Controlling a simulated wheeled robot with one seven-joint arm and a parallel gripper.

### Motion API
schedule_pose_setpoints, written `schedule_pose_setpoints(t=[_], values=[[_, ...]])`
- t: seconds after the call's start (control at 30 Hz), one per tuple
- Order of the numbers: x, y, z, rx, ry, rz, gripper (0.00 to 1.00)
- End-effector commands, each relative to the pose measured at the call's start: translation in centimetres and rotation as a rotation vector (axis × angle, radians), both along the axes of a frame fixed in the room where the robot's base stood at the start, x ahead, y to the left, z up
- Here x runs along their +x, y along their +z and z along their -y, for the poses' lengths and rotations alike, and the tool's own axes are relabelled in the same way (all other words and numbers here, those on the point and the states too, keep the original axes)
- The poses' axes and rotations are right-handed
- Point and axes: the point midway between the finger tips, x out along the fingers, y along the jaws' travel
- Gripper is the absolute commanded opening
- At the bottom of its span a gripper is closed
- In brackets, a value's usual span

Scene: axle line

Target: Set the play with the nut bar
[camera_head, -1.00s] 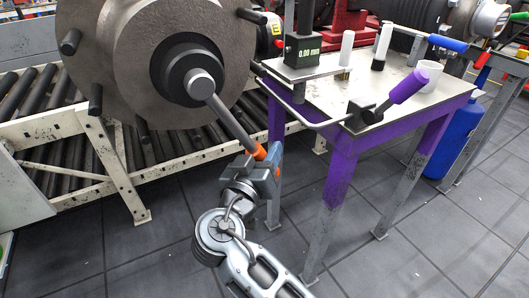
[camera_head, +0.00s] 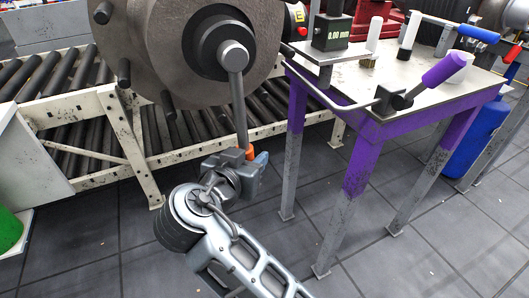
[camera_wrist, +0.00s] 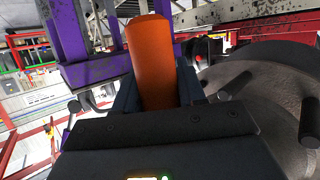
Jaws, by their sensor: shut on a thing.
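The nut bar (camera_head: 239,108) is a grey bar whose socket head sits at the centre of the big grey hub (camera_head: 158,62). The bar hangs down from the hub, leaning slightly right toward its lower end. My gripper (camera_head: 249,156) is shut on the bar's orange grip at the lower end. In the wrist view the orange grip of the nut bar (camera_wrist: 151,58) stands between my two fingers (camera_wrist: 155,92), and the hub (camera_wrist: 270,85) fills the right side. Whether the socket is fully seated on the nut is hidden.
A purple-legged bench (camera_head: 365,150) stands right of the hub, with a gauge reading 0.00 mm (camera_head: 331,32), white cylinders and a purple-handled lever (camera_head: 443,70). A roller conveyor (camera_head: 85,165) lies behind and below the hub. The tiled floor in front is clear.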

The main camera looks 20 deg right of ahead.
Motion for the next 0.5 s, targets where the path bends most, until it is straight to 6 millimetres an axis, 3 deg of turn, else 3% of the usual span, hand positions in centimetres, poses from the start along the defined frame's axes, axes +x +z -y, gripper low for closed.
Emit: schedule_pose_setpoints(t=[0.2, 0.5], values=[[0.0, -0.1, -1.5, 0.064, 0.003, 0.001, 0.0], [0.0, -0.1, -1.8, 0.079, 0.004, 0.001, 0.0]])
